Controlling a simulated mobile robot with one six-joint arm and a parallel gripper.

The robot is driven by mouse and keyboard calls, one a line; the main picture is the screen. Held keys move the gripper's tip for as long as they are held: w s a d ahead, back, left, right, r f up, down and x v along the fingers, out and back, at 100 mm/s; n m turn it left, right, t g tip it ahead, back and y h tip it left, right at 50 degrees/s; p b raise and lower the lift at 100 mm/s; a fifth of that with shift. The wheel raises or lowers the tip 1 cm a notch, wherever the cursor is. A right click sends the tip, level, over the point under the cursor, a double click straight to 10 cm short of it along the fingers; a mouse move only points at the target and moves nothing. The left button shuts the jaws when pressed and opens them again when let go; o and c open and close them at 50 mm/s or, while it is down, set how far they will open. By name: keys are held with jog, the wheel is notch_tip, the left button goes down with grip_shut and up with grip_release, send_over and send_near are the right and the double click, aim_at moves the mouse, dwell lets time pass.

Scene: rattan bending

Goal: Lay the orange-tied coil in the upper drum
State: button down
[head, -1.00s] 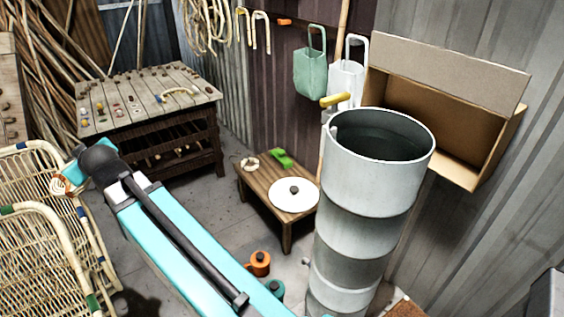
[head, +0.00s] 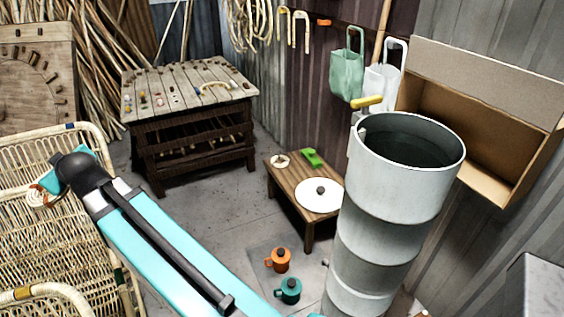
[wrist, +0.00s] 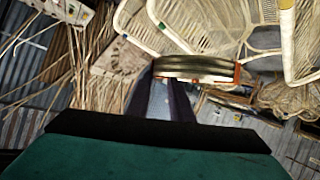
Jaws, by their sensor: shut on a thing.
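The orange-tied coil (wrist: 190,68) is in the wrist view, a flat dark olive and pale ring with an orange tie at its right end. My gripper (wrist: 165,85) is shut on it and holds it off the ground. In the head view a bit of orange and a pale curve show beside the end of my arm, and the gripper itself is hidden there. The upper drum (head: 365,185) is the top of a tall pale grey stack at the right, its mouth open and dark inside. The coil is far left of it.
A low wooden table (head: 290,195) with a white lidded disc (head: 320,202) stands left of the drum. Orange (head: 280,260) and teal (head: 290,290) pots are on the floor. An open cardboard box (head: 480,85) is behind the drum, and wicker chairs (head: 50,235) are at left.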

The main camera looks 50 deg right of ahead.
jog(key=shift+d, duration=0.3)
